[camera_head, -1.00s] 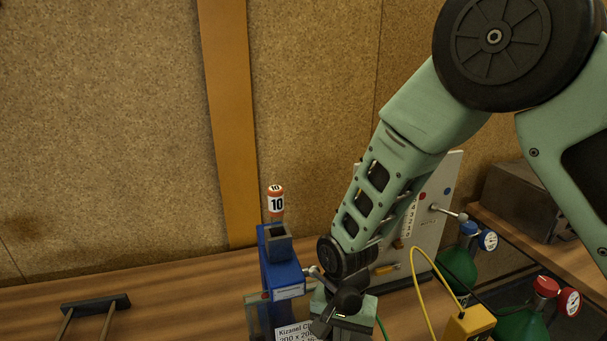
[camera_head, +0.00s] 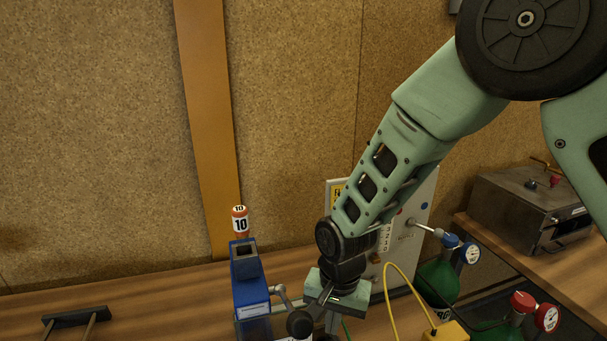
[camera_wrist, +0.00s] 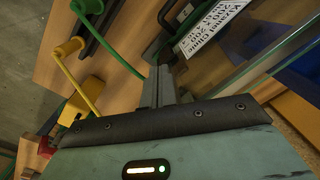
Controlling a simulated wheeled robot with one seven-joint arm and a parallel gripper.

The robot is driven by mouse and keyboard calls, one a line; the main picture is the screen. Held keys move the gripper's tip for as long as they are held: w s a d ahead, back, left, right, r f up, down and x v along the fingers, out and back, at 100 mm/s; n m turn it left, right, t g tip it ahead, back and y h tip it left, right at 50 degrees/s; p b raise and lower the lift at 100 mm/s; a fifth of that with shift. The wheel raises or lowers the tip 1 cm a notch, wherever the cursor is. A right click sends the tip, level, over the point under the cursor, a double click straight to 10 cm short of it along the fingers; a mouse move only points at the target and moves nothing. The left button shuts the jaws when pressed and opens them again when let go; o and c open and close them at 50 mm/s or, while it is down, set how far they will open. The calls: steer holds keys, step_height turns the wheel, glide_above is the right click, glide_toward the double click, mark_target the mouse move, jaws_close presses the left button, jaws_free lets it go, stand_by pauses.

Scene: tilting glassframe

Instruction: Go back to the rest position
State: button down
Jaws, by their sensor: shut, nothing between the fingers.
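My gripper shows in the wrist view (camera_wrist: 160,88) with its two fingers together and nothing between them. In the head view my green arm reaches down from the upper right, and the gripper end (camera_head: 330,312) hangs over the wooden bench, just right of the blue device (camera_head: 248,285). The fingertips are hard to make out there. A black ball on a lever (camera_head: 299,322) stands between the blue device and my gripper. The labelled white sign (camera_wrist: 214,30) lies near the fingers in the wrist view.
A white panel (camera_head: 424,205) stands behind my wrist. Green gas bottles (camera_head: 437,283) with gauges and a yellow box (camera_head: 446,332) with a yellow cable are at the right. A metal box (camera_head: 530,205) sits on the right bench. The left bench (camera_head: 150,285) is mostly clear.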

steer(key=s+d+r+n+b, duration=0.3)
steer(key=s+d+n+b, duration=0.1)
steer(key=s, duration=0.5)
steer(key=s+d+r+n+b, duration=0.4)
steer(key=s+n, duration=0.3)
steer(key=s, duration=0.3)
steer(key=shift+s+d+r, duration=0.2)
steer(key=shift+s+d, duration=0.1)
steer(key=shift+d, duration=0.05)
